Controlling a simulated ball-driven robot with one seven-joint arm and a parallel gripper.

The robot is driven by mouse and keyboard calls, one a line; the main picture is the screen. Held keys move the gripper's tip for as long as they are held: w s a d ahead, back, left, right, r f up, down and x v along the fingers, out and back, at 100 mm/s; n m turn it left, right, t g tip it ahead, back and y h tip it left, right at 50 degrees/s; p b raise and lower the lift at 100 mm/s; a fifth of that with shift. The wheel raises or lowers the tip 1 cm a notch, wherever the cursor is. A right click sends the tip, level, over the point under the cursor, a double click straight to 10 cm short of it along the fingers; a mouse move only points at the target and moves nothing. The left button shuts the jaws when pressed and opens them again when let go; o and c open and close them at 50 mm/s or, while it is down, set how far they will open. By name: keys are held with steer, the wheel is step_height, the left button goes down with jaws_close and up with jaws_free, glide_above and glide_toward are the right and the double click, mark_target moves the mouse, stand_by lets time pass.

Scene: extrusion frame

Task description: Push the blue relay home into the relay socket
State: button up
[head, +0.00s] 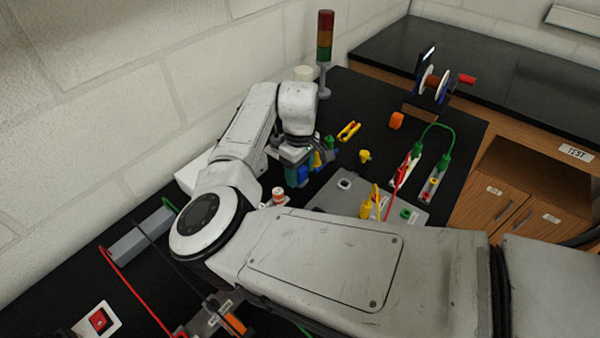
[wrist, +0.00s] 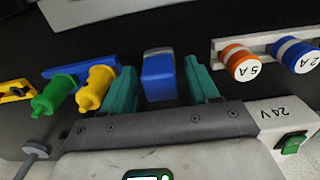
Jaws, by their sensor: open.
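The blue relay (wrist: 158,78) is a small block in the middle of the wrist view, with a grey strip along its far edge. My gripper (wrist: 160,67) is open, with one teal finger on each side of the relay and dark gaps between. In the head view my gripper (head: 297,172) hangs low over the black bench, and a blue block (head: 304,175), likely the relay, shows by its fingers. The relay socket cannot be made out clearly, so how deep the relay sits cannot be told.
Green (wrist: 53,94) and yellow (wrist: 96,88) plugs sit left of my fingers on a blue rail. Orange 5 A (wrist: 239,62) and blue 2 A (wrist: 296,54) fuses stand at right. A stack light (head: 324,50) stands behind; a grey connector plate (head: 335,197) lies at right.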

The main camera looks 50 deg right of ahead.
steer(key=shift+c, duration=0.4)
jaws_close()
steer(key=shift+r, duration=0.15)
steer(key=shift+r+p, duration=2.85)
steer(key=shift+p, duration=0.5)
